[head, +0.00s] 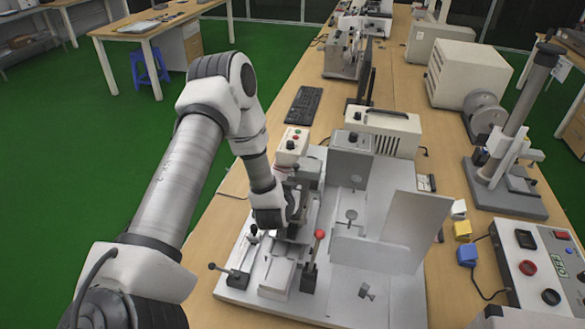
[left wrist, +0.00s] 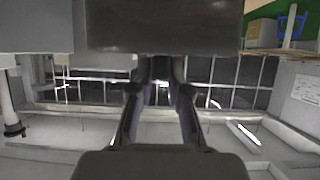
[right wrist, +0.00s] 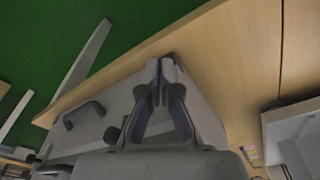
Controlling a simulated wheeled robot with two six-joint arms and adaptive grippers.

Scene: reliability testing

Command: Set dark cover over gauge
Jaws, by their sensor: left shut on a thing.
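My left gripper (head: 299,212) reaches down over the pale test fixture (head: 235,290). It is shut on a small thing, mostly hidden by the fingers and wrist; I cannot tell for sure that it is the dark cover. In the left wrist view, the left fingers (left wrist: 160,88) are close together beneath a large dark block (left wrist: 160,26) at the top edge. I cannot pick out the gauge with certainty. My right gripper (right wrist: 164,62) appears only in its own wrist view, with its fingertips together and nothing seen between them, above the bench edge.
A red-knobbed lever (head: 319,234) and a black-knobbed lever (head: 212,266) stand near the left gripper. A tilted grey panel (head: 415,220) rises to the right. A control box (head: 292,147) stands behind, and a keyboard (head: 304,105) lies farther back. A column stand (head: 510,150) is at right.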

